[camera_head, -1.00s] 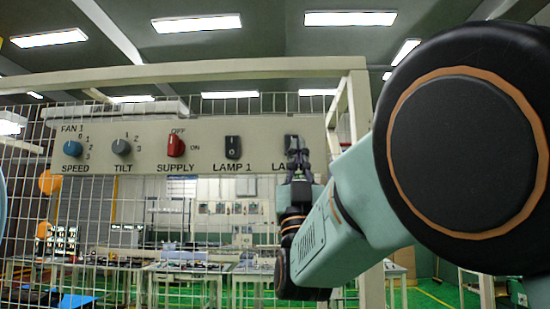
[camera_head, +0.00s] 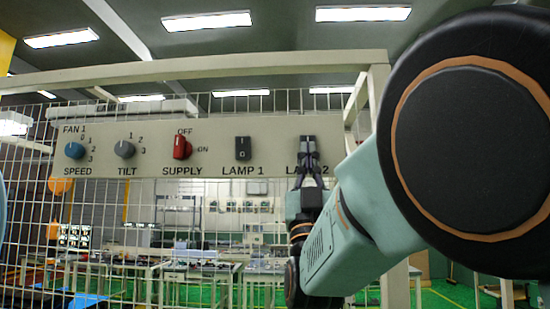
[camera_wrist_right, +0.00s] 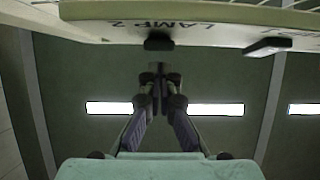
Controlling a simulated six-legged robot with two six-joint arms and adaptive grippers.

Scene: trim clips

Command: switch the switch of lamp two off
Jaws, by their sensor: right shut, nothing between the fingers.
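The lamp two switch (camera_wrist_right: 158,44) is a small dark rocker on the pale control panel (camera_head: 215,133). In the head view it is mostly hidden behind my right gripper (camera_head: 307,153), which covers part of the "LAMP 2" label. In the right wrist view the panel appears upside down, and my right gripper (camera_wrist_right: 159,75) is shut and empty. Its fingertips point at the switch, with a small gap showing in that view. Whether they touch it, and which way the rocker is tipped, I cannot tell. My left gripper is not in view.
The lamp one switch (camera_head: 243,148) is just left of the gripper. Further left are the red supply knob (camera_head: 181,147), the grey tilt knob (camera_head: 124,149) and the blue speed knob (camera_head: 75,150). A wire mesh and pale frame (camera_head: 210,68) surround the panel.

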